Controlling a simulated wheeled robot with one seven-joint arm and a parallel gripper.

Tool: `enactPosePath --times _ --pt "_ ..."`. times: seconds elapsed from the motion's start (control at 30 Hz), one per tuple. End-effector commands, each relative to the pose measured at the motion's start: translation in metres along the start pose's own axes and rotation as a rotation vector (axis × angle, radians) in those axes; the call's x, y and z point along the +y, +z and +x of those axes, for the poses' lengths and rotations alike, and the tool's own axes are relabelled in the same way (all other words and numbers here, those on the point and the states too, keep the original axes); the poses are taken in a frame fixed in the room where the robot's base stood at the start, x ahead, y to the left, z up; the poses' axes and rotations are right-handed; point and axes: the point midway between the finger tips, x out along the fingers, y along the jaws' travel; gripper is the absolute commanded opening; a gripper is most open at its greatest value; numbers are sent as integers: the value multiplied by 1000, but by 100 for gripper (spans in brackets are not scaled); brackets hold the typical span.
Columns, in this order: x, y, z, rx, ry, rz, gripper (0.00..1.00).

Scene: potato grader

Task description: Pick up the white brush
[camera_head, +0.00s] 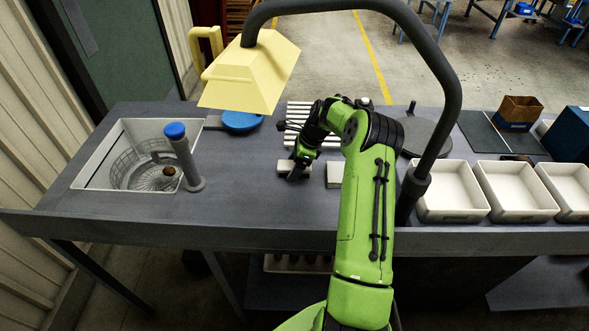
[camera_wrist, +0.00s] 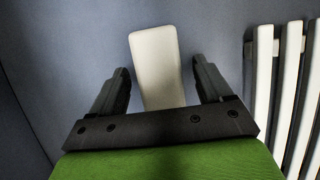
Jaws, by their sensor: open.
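The white brush, seen as a plain pale oblong block, shows in the wrist view (camera_wrist: 157,62) lying on the grey bench top. It also shows in the head view (camera_head: 284,168), partly covered by my gripper. My gripper (camera_wrist: 160,82) is open, with one dark finger on each side of the near part of the brush and a visible gap on both sides. In the head view my gripper (camera_head: 297,172) points down over the brush. Bristles are not visible, and I cannot tell how far the fingertips are above the bench.
A second pale block (camera_head: 334,175) lies just right of my gripper. A white slatted rack (camera_head: 296,112) is behind it and shows at right in the wrist view (camera_wrist: 262,85). A sink (camera_head: 92,165), a blue-topped post (camera_head: 184,155), a yellow lamp hood (camera_head: 250,75) and white trays (camera_head: 452,212) surround it.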

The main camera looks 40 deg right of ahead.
Motion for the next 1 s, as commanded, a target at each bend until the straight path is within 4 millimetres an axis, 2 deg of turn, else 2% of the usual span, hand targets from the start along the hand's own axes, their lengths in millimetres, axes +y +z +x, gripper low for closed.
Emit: enactPosePath --times 0.67,0.77,1.0 --pt "0 -2 4 0 0 -1 79" --pt "0 -2 4 0 0 -1 66" --pt "0 -2 4 0 0 -1 30"
